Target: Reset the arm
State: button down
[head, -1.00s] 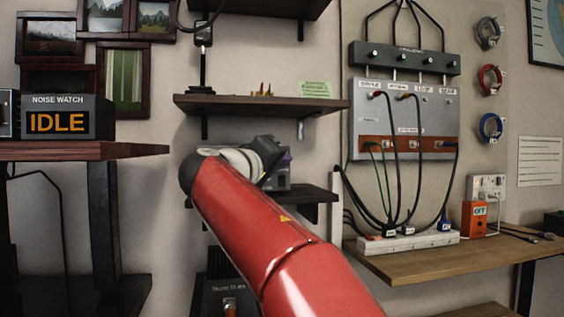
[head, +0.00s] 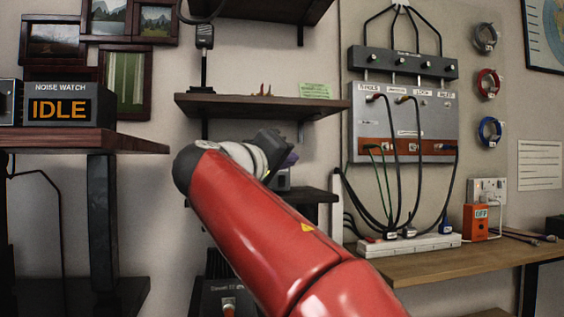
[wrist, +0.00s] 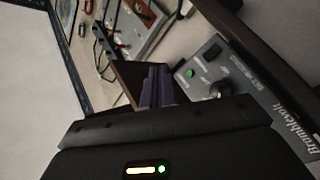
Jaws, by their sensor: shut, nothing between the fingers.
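My red arm reaches across the middle of the head view, and my dark gripper (head: 288,160) is at its far end, in front of the small lower shelf. In the wrist view the purple fingers of my gripper (wrist: 156,86) are together, with nothing between them. A grey device (wrist: 222,72) with a green button, a black switch and a dark round knob is beside the fingers in the wrist view. I cannot tell whether the fingertips touch anything. In the head view my arm and gripper hide most of that area.
A wall shelf (head: 230,106) is above my gripper. The "IDLE" display (head: 66,104) stands on a shelf at the left. At the right are a cabled grey panel (head: 440,125), a white power strip (head: 430,245) and an orange box (head: 478,222) on a wooden bench (head: 440,266).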

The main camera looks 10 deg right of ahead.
dwell(0.4)
jog(key=s+d+f+n+g+y+p, duration=0.1)
jog(key=s+d+f+y, duration=0.1)
jog(key=s+f, duration=0.35)
jog(key=s+d+f+g+y+p, duration=0.1)
jog(key=s+f+g+y, duration=0.15)
jog(key=f, duration=0.55)
jog(key=s+d+f+n+g+y+p, duration=0.1)
jog(key=s+d+f+y+p, duration=0.2)
jog(key=f, duration=0.4)
jog(key=s+a+f+m+g+y, duration=0.1)
jog(key=s+a+f+y, duration=0.1)
jog(key=s+f, duration=0.6)
jog(key=s+a+f+m+g+y+p, duration=0.1)
jog(key=s+a+f+g+y, duration=0.1)
jog(key=s+f+y, duration=0.2)
jog(key=s+f, duration=0.3)
jog(key=f, duration=0.3)
jog(key=shift+s+a+f+m, duration=0.3)
jog(key=shift+s+a+f, duration=0.05)
jog(key=shift+s+a, duration=0.05)
